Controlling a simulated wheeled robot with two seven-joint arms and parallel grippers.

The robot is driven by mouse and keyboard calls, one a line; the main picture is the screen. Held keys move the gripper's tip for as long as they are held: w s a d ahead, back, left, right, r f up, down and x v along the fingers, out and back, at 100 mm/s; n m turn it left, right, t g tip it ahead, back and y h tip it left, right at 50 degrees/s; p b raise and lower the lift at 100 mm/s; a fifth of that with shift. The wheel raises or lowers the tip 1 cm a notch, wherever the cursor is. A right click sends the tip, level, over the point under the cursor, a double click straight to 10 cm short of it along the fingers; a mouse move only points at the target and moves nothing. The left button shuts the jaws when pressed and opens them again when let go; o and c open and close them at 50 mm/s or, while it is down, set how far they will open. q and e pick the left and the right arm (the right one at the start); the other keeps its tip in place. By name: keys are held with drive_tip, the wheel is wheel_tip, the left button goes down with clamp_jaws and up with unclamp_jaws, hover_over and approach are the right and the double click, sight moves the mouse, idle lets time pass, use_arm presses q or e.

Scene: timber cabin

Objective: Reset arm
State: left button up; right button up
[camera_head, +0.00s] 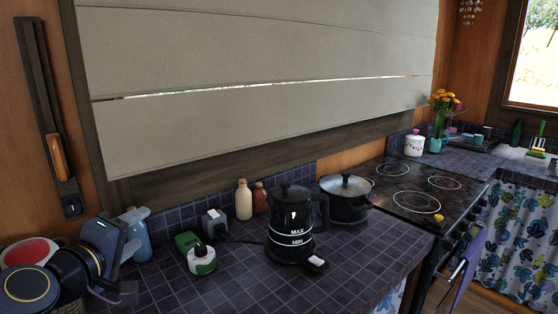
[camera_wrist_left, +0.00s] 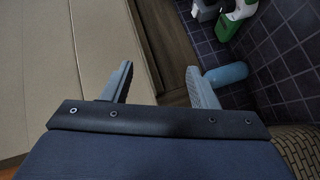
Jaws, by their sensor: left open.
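My left gripper (camera_head: 133,232) is at the lower left of the head view, above the left end of the tiled counter. Its two grey fingers are spread apart, with nothing between them. In the left wrist view the open gripper (camera_wrist_left: 160,84) faces the pale panelled shutter and its dark frame. A light blue bottle (camera_head: 143,248) stands just behind the fingers in the head view. It also shows beyond the right finger in the left wrist view (camera_wrist_left: 228,74), apart from it. My right gripper is in neither view.
The hob (camera_head: 410,190) lies to the right. The shutter (camera_head: 250,80) rises behind. The counter's front right is clear.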

use_arm(q)
drive_tip(key=s+d+f+m+g+p, duration=0.1)
drive_tip(key=s+f+m+g, duration=0.2)
drive_tip(key=s+f, duration=0.3)
drive_tip(key=s+d+f+m+g+h, duration=0.1)
drive_tip(key=s+d+f+m+g, duration=0.1)
drive_tip(key=s, duration=0.6)
drive_tip(key=s+d+f+m+g+p, duration=0.1)
drive_tip(key=s+d+f+m+g, duration=0.1)
drive_tip(key=s+f+m+g, duration=0.3)
drive_tip(key=shift+s+d+f+m+p, duration=0.1)
drive_tip(key=shift+s+f, duration=0.35)
drive_tip(key=shift+f, duration=0.35)
drive_tip(key=shift+s+d+f+m+p, duration=0.1)
drive_tip(key=shift+s+f, duration=0.4)
drive_tip(key=shift+f, duration=0.25)
drive_tip(key=shift+s+f+m+p, duration=0.1)
drive_tip(key=shift+s+f, duration=0.35)
drive_tip(key=shift+f, duration=0.35)
